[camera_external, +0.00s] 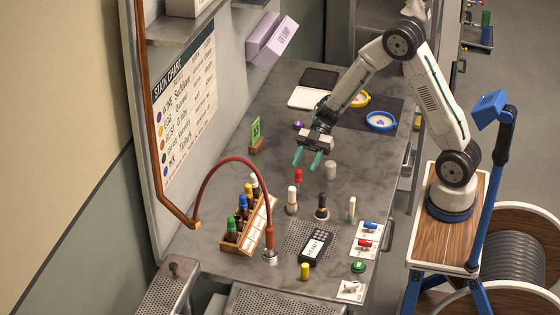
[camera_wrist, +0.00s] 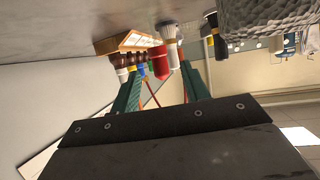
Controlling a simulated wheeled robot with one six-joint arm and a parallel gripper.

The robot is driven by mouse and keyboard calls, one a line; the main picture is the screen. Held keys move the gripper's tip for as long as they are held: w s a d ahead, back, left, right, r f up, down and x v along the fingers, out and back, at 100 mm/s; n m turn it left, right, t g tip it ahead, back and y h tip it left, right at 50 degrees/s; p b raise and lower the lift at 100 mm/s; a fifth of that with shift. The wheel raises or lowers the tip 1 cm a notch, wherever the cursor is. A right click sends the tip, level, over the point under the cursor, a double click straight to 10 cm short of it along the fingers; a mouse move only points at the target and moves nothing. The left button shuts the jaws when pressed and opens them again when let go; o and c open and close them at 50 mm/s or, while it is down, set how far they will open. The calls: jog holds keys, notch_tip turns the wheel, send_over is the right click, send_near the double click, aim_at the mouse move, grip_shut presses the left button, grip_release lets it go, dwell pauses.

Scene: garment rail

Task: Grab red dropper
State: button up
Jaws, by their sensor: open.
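The red dropper (camera_external: 298,176) stands on the grey bench, a small red piece with a rounded top. In the wrist view the red dropper (camera_wrist: 160,63) appears upside down, between my two teal fingers and beyond their tips. My gripper (camera_external: 307,161) is open and empty, above and just behind the dropper in the external view. The open fingers also show in the wrist view (camera_wrist: 159,74). I see no contact between fingers and dropper.
A grey cylinder (camera_external: 330,170) stands close right of the dropper. A white-topped brush (camera_external: 292,198) and a dark-topped one (camera_external: 322,206) stand in front. A wooden rack (camera_external: 262,222) of capped bottles and a curved red hose (camera_external: 232,160) are at front left.

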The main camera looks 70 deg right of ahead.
aim_at(297, 179)
jog(key=x, duration=0.7)
jog(key=c, duration=1)
